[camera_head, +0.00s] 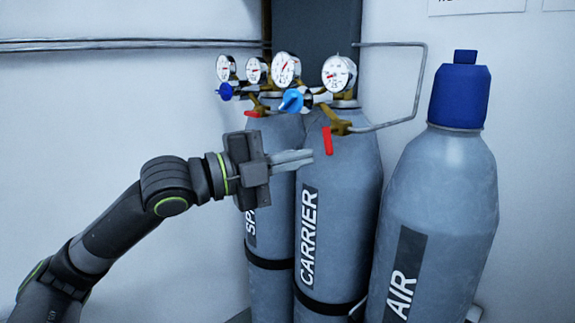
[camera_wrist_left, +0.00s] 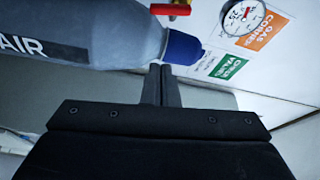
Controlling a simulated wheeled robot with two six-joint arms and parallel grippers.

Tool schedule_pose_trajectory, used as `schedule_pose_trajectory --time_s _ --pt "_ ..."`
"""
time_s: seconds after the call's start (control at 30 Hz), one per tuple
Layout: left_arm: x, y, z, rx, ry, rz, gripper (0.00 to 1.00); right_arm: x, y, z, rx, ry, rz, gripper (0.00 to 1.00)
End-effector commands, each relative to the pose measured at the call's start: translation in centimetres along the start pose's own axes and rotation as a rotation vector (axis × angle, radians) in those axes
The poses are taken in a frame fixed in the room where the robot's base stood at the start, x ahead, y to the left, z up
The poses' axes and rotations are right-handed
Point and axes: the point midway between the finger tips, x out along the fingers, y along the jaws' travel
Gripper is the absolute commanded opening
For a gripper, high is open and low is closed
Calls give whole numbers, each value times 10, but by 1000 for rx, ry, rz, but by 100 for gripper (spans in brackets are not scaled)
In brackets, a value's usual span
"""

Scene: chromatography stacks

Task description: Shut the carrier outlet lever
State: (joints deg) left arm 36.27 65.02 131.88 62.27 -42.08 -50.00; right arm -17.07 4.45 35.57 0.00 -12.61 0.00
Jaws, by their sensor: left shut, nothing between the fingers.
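The carrier cylinder (camera_head: 345,190) is grey and labelled CARRIER. Its red outlet lever (camera_head: 328,140) hangs roughly straight down from a brass valve, beside the blue regulator knob (camera_head: 291,100). In the left wrist view a red lever (camera_wrist_left: 170,9) shows at the top edge, partly cut off. My left gripper (camera_head: 311,157) reaches in from the left, in front of the carrier cylinder. Its fingers are shut and empty, a little left of and below the lever's tip, seemingly apart from it. The closed fingers also show in the left wrist view (camera_wrist_left: 160,72). My right gripper is not in view.
A second cylinder (camera_head: 262,215) with its own red lever (camera_head: 252,113) stands left, partly behind my gripper. The AIR cylinder (camera_head: 440,190), blue-capped, stands right. Several gauges (camera_head: 338,74) sit above. A bent pipe (camera_head: 420,80) runs from the carrier valve. Left of the cylinders is open wall.

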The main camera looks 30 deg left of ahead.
Motion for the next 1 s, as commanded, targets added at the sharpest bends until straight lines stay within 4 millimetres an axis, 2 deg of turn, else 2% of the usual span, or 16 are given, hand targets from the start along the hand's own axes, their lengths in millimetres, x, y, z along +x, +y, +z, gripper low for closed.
schedule_pose_trajectory --time_s 0.33,0.9,1.0 --pt "-13 1 -1 1 2 3 0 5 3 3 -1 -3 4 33" --pt "-14 1 -1 0 2 3 0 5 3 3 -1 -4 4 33" --pt "-12 1 6 -21 -9 -3 0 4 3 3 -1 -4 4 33"
